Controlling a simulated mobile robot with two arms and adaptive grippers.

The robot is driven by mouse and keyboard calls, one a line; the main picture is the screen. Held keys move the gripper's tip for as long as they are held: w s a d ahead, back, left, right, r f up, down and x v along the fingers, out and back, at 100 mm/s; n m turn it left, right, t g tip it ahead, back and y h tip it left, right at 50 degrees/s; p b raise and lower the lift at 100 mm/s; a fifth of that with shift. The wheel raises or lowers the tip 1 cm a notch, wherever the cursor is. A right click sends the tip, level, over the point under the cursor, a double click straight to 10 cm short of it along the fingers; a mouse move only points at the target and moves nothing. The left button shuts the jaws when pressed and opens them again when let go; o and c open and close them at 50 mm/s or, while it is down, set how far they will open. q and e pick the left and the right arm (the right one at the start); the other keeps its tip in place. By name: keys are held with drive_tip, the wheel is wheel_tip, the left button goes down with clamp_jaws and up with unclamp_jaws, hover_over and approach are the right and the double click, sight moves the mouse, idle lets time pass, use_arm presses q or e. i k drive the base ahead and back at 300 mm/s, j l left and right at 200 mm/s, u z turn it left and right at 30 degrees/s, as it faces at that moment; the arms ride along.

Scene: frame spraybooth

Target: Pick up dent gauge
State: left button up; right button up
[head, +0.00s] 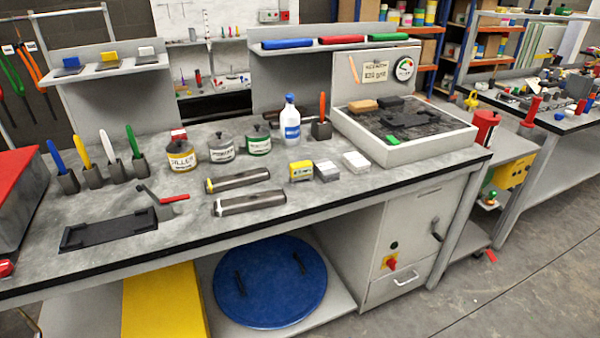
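I cannot tell for certain which thing is the dent gauge. A round dial (404,69) sits on the panel above the grey tray at the back right. Neither of my grippers is in view.
The bench (330,205) holds several upright tools in dark holders, cans (181,156), a white bottle (290,122) and small blocks (326,171). A shallow grey tray (445,138) stands at the right, a red box (20,190) at the left. The front strip is mostly clear.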

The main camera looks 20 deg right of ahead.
sight(299, 171)
drive_tip(key=i+l+u, duration=0.1)
drive_tip(key=l, duration=0.3)
drive_tip(key=i+l+u, duration=0.1)
drive_tip(key=l, duration=0.25)
drive_tip(key=i+l+u, duration=0.1)
drive_tip(key=l, duration=0.3)
